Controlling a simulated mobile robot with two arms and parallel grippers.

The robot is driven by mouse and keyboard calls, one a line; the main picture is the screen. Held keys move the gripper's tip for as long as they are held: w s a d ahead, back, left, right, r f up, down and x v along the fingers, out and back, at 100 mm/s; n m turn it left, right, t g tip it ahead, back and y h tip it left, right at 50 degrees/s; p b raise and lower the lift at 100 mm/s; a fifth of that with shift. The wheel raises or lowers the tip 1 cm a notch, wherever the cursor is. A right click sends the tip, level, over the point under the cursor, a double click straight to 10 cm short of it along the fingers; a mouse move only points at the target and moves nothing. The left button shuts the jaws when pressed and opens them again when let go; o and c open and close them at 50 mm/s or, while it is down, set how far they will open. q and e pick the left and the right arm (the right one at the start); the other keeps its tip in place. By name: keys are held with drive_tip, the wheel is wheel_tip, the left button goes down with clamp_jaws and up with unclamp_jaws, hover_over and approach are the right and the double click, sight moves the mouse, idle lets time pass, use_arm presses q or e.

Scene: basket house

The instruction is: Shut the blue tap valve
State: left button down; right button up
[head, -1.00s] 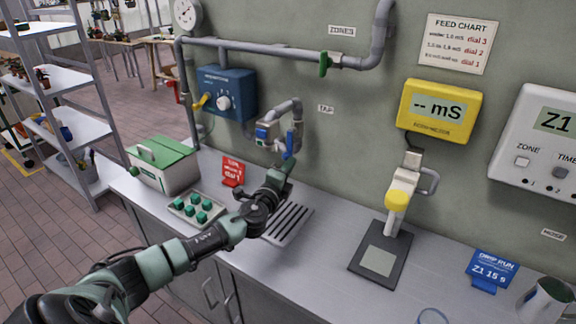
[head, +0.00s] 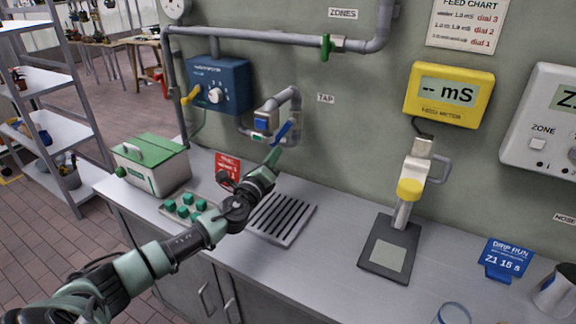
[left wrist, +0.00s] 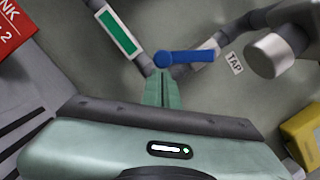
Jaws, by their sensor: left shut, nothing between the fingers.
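The blue tap valve handle (head: 283,132) is on the grey tap pipe on the wall, left of the TAP label. In the head view it slants, its lower end toward the left. In the left wrist view the blue handle (left wrist: 190,56) lies just beyond my fingertips, roughly sideways across the picture. My left gripper (head: 273,156) is shut and empty, its tips just below the handle's lower end. The shut fingers show in the left wrist view (left wrist: 163,78), close to the handle's rounded end; I cannot tell whether they touch it.
A slotted drain tray (head: 281,218) lies below the tap. A red card (head: 228,165), a green-lidded box (head: 152,165) and a tray of green pots (head: 187,208) stand to the left. A yellow meter (head: 449,95) hangs to the right.

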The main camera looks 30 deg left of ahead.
use_arm(q)
drive_tip(key=shift+a+r+m+b, duration=0.2)
drive_tip(key=shift+a+m+b, duration=0.5)
drive_tip(key=shift+m, duration=0.4)
drive_tip(key=a+r+m+h+b, duration=0.2)
drive_tip(key=a+r+m, duration=0.2)
drive_tip(key=m, duration=0.4)
drive_tip(key=shift+a+r+m+t+h+b, duration=0.15)
drive_tip(key=shift+r+m+t+h+b, duration=0.15)
drive_tip(key=shift+r+m+t+b, duration=0.1)
use_arm(e)
wheel_tip(320, 180, down, 5)
drive_tip(key=shift+r, duration=0.15)
use_arm(q)
drive_tip(key=shift+s, duration=0.1)
use_arm(e)
drive_tip(key=shift+d, duration=0.25)
use_arm(q)
drive_tip(key=shift+s+f, duration=0.1)
